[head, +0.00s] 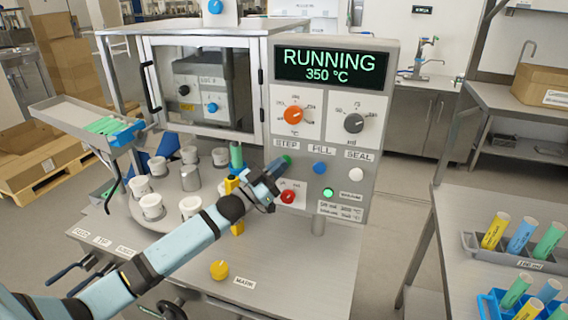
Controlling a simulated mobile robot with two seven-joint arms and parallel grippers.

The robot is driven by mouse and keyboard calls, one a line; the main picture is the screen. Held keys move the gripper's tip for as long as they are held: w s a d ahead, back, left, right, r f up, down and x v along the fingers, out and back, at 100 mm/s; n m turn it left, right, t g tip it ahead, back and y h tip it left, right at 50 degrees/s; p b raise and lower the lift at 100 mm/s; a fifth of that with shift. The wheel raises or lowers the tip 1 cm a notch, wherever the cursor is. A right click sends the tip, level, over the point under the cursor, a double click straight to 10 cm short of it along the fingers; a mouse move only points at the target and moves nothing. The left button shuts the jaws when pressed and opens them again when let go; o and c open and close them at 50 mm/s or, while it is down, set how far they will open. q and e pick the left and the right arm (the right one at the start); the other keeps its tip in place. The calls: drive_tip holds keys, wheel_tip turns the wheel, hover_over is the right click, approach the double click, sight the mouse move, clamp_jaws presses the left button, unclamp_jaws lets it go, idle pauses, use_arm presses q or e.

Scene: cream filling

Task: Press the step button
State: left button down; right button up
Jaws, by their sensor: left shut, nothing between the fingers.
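The step button (288,159) is a small green knob under the STEP label (287,144) on the grey control panel. My left arm reaches in from the lower left. Its gripper (279,167) is shut and empty, with its tip at or very near the step button and partly covering it. I cannot tell whether it touches or presses it. The display (331,67) reads RUNNING 350 °C in green. My right gripper is not in view.
A blue button (320,168) sits under FILL, right of the step button. A red button (288,197) is below, close to my gripper. An orange dial (293,115) is above. White cups (152,206) stand on the round table at left. A side table with tubes (521,235) is at right.

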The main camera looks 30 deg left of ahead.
use_arm(q)
drive_tip(key=shift+s+d+p, duration=0.25)
drive_tip(key=shift+s+p, duration=0.15)
drive_tip(key=shift+s, duration=0.45)
drive_tip(key=s+p, duration=0.1)
drive_tip(key=s, duration=0.1)
drive_tip(key=s+d+p, duration=0.1)
drive_tip(key=s, duration=0.2)
drive_tip(key=shift+d, duration=0.1)
idle(0.5)
